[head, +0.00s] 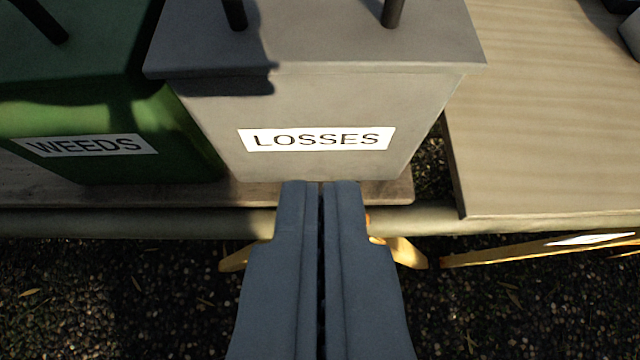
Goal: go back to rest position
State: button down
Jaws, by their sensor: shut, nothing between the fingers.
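My gripper (321,184) is at the bottom middle of the head view. Its two blue-grey fingers lie side by side with only a thin dark line between them, and they hold nothing. The fingertips overlap the front edge of the wooden shelf in the picture, below the label of a grey box marked LOSSES (215,125). Whether the tips touch anything, I cannot tell.
A green box marked WEEDS (185,135) stands left of the grey box. A pale wooden table top (540,120) is at the right. A rail (130,222) runs along the front. Dark gravel ground (120,300) lies below.

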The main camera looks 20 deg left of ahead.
jog(key=s+a+r+m+t+h, duration=0.3)
jog(key=s+r+t, duration=0.3)
jog(key=s+r, duration=0.8)
notch_tip(320, 180, up, 4)
jog(key=shift+a+f+t, duration=0.15)
jog(key=shift+a+t, duration=0.15)
jog(key=shift+a, duration=0.15)
jog(key=shift+a, duration=0.1)
